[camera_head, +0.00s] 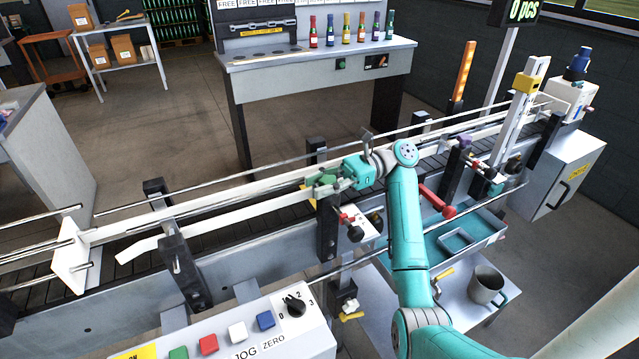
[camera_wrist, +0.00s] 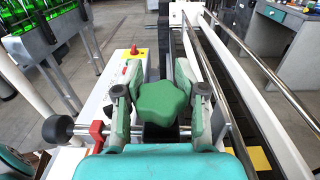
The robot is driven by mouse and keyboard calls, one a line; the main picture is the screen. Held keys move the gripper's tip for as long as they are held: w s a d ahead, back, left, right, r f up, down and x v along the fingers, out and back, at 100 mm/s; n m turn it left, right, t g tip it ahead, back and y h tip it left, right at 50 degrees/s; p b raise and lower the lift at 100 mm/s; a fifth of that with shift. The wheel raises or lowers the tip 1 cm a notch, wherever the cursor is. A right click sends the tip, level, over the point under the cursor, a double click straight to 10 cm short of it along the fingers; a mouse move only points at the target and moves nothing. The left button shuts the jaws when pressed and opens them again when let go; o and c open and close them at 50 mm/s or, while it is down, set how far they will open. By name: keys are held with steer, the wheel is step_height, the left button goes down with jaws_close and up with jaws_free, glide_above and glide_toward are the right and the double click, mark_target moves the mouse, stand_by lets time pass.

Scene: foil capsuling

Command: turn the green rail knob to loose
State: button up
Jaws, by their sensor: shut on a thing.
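The green rail knob (camera_wrist: 163,103) is a lobed, star-shaped knob in the middle of the wrist view, on a dark block beside the conveyor rail. My gripper (camera_wrist: 162,96) has one finger on each side of it and is shut on it. In the head view my gripper (camera_head: 338,183) is at the rail post near the middle of the conveyor. The knob (camera_head: 318,181) is partly hidden there by the fingers. I cannot tell from these frames how far the knob is turned.
White guide rails (camera_head: 240,194) run along both sides of the conveyor. A red lever (camera_wrist: 97,131) and a dark ball knob (camera_wrist: 57,128) are close left of my gripper. A purple knob (camera_head: 464,142) and a red handle (camera_head: 437,203) are right of my arm. A control panel (camera_head: 250,335) is in front.

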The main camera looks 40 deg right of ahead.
stand_by(0.4)
steer(key=o, duration=1)
steer(key=shift+c, duration=0.2)
step_height(320, 180, up, 10)
